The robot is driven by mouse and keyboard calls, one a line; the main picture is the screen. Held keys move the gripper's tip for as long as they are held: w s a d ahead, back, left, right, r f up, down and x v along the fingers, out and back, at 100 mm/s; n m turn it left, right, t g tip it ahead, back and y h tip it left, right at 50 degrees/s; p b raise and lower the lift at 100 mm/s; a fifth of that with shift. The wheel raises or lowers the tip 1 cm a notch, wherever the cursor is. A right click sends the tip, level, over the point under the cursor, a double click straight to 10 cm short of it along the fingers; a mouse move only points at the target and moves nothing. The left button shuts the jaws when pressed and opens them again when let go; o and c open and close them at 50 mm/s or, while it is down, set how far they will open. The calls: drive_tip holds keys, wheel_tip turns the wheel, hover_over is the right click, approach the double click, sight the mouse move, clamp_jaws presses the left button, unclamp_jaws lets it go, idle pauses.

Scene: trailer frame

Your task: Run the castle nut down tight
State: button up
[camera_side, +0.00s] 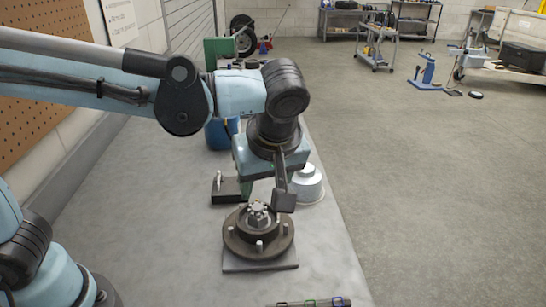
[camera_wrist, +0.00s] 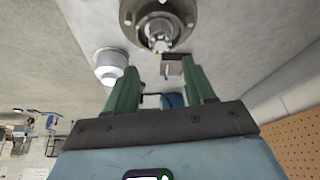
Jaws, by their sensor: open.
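The castle nut (camera_side: 258,211) sits at the centre of the dark brown wheel hub (camera_side: 236,243), on its upright spindle. In the wrist view the nut (camera_wrist: 160,42) shows at the top, in the middle of the hub (camera_wrist: 131,20). The hub has several studs and stands on a flat grey plate (camera_side: 262,266) on the bench. My gripper (camera_wrist: 160,63) is open, with its two green fingers apart and nothing between them. In the side view it hangs above and just behind the hub. I cannot tell whether a finger touches anything.
A silver-white stepped cap (camera_side: 309,186) stands right of my gripper, behind the hub. A dark block (camera_side: 226,191) with a small upright metal piece lies behind left. A blue container (camera_side: 217,134) is farther back. The bench left of the hub is clear.

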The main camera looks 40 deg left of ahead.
sight(258, 209)
drive_tip(key=x, duration=1)
drive_tip(key=shift+a+f, duration=0.1)
drive_tip(key=shift+f, duration=0.3)
drive_tip(key=shift+c, duration=0.2)
